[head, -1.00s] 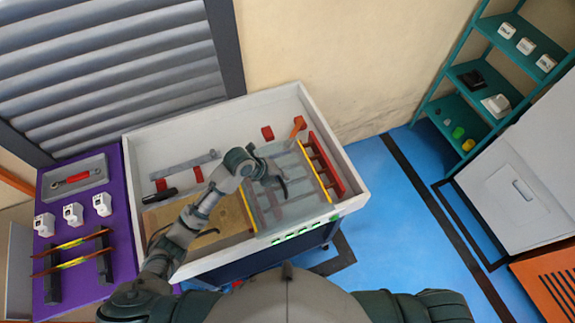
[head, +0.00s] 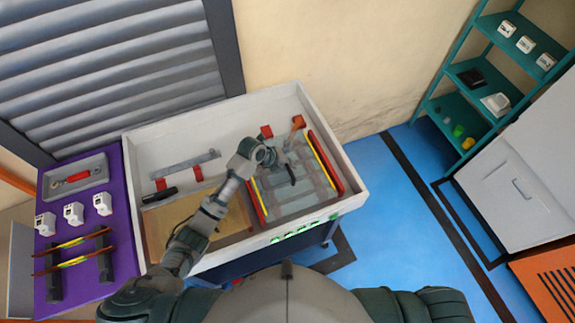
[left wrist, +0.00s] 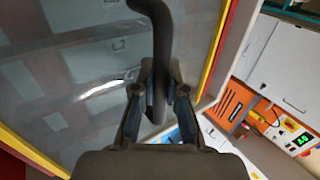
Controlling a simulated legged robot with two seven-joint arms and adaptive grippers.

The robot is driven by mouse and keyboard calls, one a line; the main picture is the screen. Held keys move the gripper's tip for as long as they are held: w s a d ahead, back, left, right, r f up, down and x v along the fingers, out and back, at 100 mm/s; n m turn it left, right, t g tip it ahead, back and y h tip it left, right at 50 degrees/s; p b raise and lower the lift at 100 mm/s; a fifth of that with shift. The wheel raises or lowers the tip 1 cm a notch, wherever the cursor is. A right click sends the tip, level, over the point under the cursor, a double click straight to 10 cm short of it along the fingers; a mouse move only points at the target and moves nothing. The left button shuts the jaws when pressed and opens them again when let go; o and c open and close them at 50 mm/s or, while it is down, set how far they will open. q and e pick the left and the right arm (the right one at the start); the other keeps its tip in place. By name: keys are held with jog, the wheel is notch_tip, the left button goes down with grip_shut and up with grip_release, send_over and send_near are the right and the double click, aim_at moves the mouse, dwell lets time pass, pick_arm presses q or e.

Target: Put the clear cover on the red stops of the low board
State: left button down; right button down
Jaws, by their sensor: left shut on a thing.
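The clear cover (head: 302,193) is a see-through sheet with yellow edges and a dark handle, at the right of the white-rimmed board. My left gripper (head: 279,160) is shut on the handle, which rises between the fingers in the left wrist view (left wrist: 159,85). The right red stop (head: 332,168) runs close along the cover's right yellow edge, and the left red stop (head: 256,203) along its left one. The cover (left wrist: 60,85) fills the left of the wrist view, with red just outside its yellow edges. I cannot tell whether it touches the stops. My right gripper is out of view.
The board's white rim (head: 355,190) surrounds the work area. A brown panel (head: 205,225) lies left of the cover, with a grey bar (head: 185,163) and red blocks behind. An orange upright piece (head: 297,124) stands near the far edge. A purple table (head: 75,215) stands left.

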pick_arm(q)
jog(key=shift+d+f, duration=0.15)
jog(key=shift+d, duration=0.05)
jog(key=c, duration=1.6)
grip_release()
jog(key=shift+d+f, duration=0.1)
jog(key=shift+d, duration=0.05)
jog(key=shift+c, duration=0.2)
jog(key=o, duration=0.4)
jog(key=shift+d, duration=0.1)
jog(key=shift+o, duration=0.2)
jog(key=shift+a, duration=0.2)
jog(key=shift+a+r, duration=0.15)
jog(key=shift+r, duration=0.4)
jog(key=v, duration=1.1)
jog(key=shift+s+r, duration=0.15)
jog(key=shift+r, duration=0.1)
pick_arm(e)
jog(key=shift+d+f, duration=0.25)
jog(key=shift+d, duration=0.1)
pick_arm(q)
jog(key=shift+a, duration=0.1)
